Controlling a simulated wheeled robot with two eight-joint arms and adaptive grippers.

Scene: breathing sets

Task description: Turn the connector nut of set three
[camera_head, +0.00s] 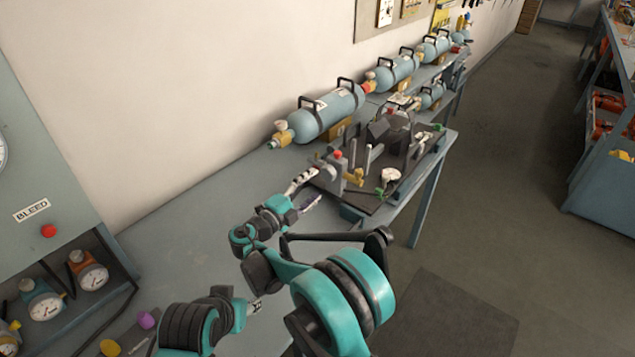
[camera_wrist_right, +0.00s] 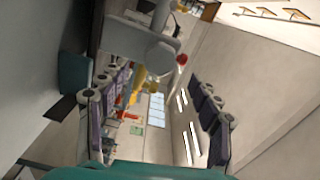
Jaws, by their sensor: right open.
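A dark board (camera_head: 372,206) on the bench carries a breathing set with a grey upright block, a red knob (camera_head: 337,155) and a brass-coloured fitting (camera_head: 355,177), perhaps the connector nut. I cannot read which set is number three. My right gripper (camera_head: 312,187) is open just left of the grey block, with nothing visible between its fingers. In the right wrist view the open fingers (camera_wrist_right: 155,118) stand wide apart. The red knob (camera_wrist_right: 182,60) and a yellow fitting (camera_wrist_right: 137,85) lie beyond them.
Blue cylinders (camera_head: 327,112) with black handles line the wall behind the board. A panel marked BLEED (camera_head: 31,210) with gauges (camera_head: 93,277) stands at the left. The bench (camera_head: 190,215) between is mostly clear. A shelf with orange items (camera_head: 608,103) stands across the aisle.

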